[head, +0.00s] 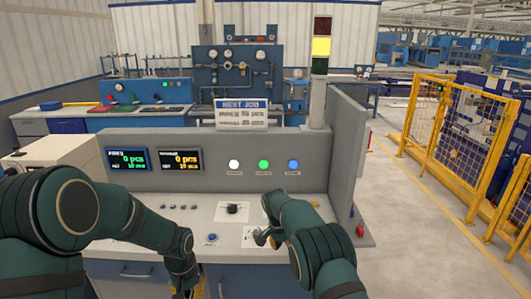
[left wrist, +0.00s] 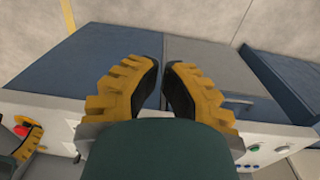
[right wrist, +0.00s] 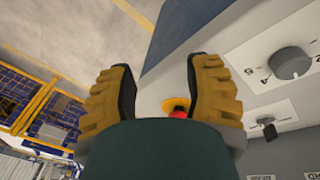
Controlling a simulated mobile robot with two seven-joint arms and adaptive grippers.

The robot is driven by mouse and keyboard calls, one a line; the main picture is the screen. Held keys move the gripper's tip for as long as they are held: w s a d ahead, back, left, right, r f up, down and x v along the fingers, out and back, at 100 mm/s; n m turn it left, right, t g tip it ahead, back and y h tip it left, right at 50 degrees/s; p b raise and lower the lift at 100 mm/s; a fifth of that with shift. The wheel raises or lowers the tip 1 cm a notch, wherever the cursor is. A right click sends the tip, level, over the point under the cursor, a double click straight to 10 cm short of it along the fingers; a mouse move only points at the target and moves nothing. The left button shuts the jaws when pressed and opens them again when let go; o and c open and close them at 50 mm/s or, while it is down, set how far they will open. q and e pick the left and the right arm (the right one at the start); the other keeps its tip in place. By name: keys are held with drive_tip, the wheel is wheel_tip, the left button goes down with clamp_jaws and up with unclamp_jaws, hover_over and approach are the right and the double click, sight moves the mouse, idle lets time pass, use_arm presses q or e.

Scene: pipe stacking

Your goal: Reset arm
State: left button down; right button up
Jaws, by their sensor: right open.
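My left gripper (left wrist: 163,64) hangs low by the front of the console, at the bottom of the head view. Its fingers are close together with a narrow gap and nothing visible between them; I cannot tell if it is shut. My right gripper (right wrist: 160,66) is open and empty above the right end of the console. A red button on a yellow base (right wrist: 178,106) shows between its fingers, partly hidden by my wrist. A grey numbered knob (right wrist: 290,62) and a black lever (right wrist: 267,129) are beside it. In the head view my right arm hides most of this gripper.
The console panel (head: 220,172) carries two displays and white, green and blue buttons. A grey side wall (head: 347,150) bounds its right side. Yellow fencing (head: 455,135) stands further right beyond clear floor (head: 405,220). Drawers (head: 135,272) lie below the console's front edge.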

drive_tip(key=s+d+f+n+y+b, duration=0.25)
drive_tip(key=s+f, duration=0.35)
drive_tip(key=f, duration=0.3)
drive_tip(key=s+d+f+n+y+b, duration=0.1)
drive_tip(key=s+d+f, duration=0.2)
drive_tip(key=s+f, duration=0.45)
use_arm(q)
drive_tip(key=s+d+f+n+t+h+b, duration=0.1)
drive_tip(key=s+d+f, duration=0.4)
drive_tip(key=s+f, duration=0.3)
drive_tip(key=s+d+f+n+h+b, duration=0.1)
drive_tip(key=s+d+f+h+b, duration=0.1)
drive_tip(key=s+d+f, duration=0.3)
wheel_tip(320, 180, down, 6)
drive_tip(key=s, duration=0.3)
drive_tip(key=shift+d+f+t, duration=0.15)
drive_tip(key=shift+f+t, duration=0.05)
drive_tip(key=shift+t, duration=0.2)
use_arm(e)
drive_tip(key=s+a+f+n+t+y, duration=0.1)
drive_tip(key=s+n+y, duration=0.1)
drive_tip(key=s, duration=1.8)
drive_tip(key=shift+s+a+t+y, duration=0.25)
drive_tip(key=shift+s+t+y, duration=0.1)
drive_tip(key=shift+s+t, duration=0.05)
